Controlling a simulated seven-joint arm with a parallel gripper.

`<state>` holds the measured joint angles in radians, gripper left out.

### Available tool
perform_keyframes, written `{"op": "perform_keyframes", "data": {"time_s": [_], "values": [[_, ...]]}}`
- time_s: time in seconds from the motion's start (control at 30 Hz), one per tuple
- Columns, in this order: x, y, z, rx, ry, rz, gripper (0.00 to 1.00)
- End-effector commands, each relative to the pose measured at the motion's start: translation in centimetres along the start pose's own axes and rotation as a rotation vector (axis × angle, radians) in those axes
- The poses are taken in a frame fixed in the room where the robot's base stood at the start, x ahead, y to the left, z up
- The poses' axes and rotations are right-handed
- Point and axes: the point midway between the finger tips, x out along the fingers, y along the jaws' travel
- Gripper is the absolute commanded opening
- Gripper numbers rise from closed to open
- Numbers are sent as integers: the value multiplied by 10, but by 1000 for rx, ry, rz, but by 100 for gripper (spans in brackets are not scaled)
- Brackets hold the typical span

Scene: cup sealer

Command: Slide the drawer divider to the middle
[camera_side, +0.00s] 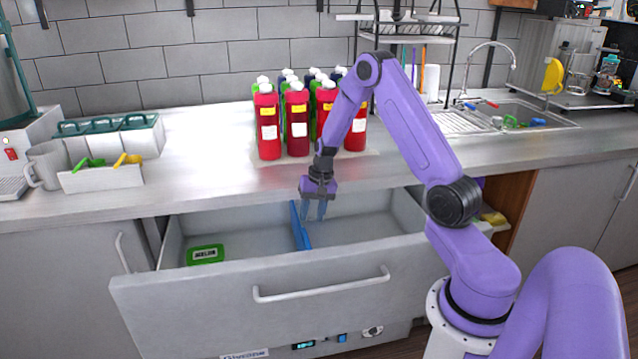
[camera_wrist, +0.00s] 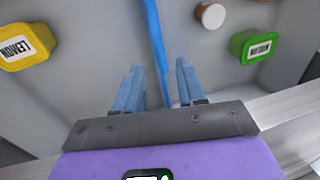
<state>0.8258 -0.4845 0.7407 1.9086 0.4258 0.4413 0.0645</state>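The drawer (camera_side: 215,285) is pulled open below the counter. The blue drawer divider (camera_side: 299,228) stands upright, running front to back near the middle of the drawer's width. It also shows in the wrist view (camera_wrist: 154,40). My gripper (camera_side: 313,214) reaches down into the drawer at the divider. In the wrist view my gripper (camera_wrist: 159,68) has its blue fingers apart, one on each side of the divider, with a gap on both sides. The divider's lower part in that view is hidden by the gripper body.
A green box labelled melon (camera_side: 205,254) lies in the drawer's left part and shows in the wrist view (camera_wrist: 254,44). Several bottles (camera_side: 297,122) stand on the counter (camera_side: 205,175).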

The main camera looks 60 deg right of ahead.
Motion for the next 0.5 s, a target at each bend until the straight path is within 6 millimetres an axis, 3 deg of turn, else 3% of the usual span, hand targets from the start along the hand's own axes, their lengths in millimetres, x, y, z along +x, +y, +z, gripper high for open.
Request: {"op": "perform_keyframes", "data": {"time_s": [0.3,0.5], "values": [[-60,0,-1,1,4,-1,40],[-88,0,0,1,2,-1,40]]}}
